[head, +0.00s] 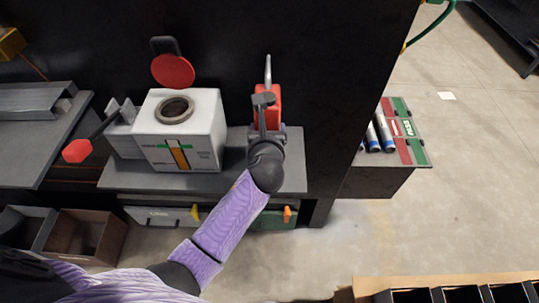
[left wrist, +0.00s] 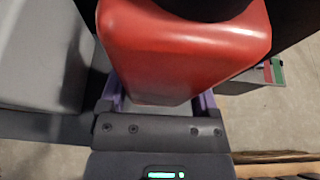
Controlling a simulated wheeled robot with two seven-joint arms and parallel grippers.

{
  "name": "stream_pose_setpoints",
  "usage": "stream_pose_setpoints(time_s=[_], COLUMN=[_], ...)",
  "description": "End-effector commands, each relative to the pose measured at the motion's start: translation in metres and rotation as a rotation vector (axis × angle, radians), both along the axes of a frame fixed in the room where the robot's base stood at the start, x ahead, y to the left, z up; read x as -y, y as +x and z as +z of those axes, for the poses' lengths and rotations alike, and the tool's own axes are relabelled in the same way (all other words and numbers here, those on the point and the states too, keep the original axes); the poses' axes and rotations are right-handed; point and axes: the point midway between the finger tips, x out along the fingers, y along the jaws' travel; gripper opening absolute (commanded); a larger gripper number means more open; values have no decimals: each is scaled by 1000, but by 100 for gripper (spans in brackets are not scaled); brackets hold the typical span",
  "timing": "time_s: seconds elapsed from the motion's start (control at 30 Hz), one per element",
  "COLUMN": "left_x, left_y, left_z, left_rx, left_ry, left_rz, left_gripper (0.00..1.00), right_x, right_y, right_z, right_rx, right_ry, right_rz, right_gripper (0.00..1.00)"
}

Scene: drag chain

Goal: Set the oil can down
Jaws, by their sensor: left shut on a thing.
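The red oil can (head: 274,94) with a grey upright spout is at the right end of the grey shelf, beside the white box-shaped unit. My left gripper (head: 267,124) is shut on it, coming from the front. In the left wrist view the red can (left wrist: 185,50) fills the top middle, between the fingers of my left gripper (left wrist: 160,105). I cannot tell whether the can's base touches the shelf (head: 292,175), because my gripper and wrist hide it. My right gripper is not in view.
The white unit (head: 203,128) with a round filler opening stands left of the can. A red round cap (head: 173,71) is tilted up behind it. A dark panel rises behind the shelf. A side cabinet (head: 418,150) with cylinders stands at right. Bins (head: 85,237) sit at lower left.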

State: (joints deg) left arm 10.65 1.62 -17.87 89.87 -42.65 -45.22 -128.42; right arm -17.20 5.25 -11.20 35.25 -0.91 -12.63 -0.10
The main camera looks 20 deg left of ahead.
Motion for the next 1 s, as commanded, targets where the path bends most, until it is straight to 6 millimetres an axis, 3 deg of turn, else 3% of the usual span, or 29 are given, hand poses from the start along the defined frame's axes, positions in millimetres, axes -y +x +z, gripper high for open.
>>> stream_pose_setpoints(time_s=[0.13,0.47,0.83,0.87,0.93,1.0], left_x=[0,1,0,0,0,0], left_y=[0,0,0,0,0,0], left_z=[-47,-100,-102,-103,-102,-102], left_rx=[-5,-4,0,-2,-2,-2], left_ry=[-2,-1,1,1,0,0], left_rz=[-3,-3,-4,-4,-4,-4], left_gripper=[0,0,0,81,96,100], right_x=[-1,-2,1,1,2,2], right_y=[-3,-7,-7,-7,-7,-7], right_z=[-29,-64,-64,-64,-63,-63], right_rx=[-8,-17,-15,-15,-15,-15], right_ry=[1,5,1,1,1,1], right_rz=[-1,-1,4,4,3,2], right_gripper=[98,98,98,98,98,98])
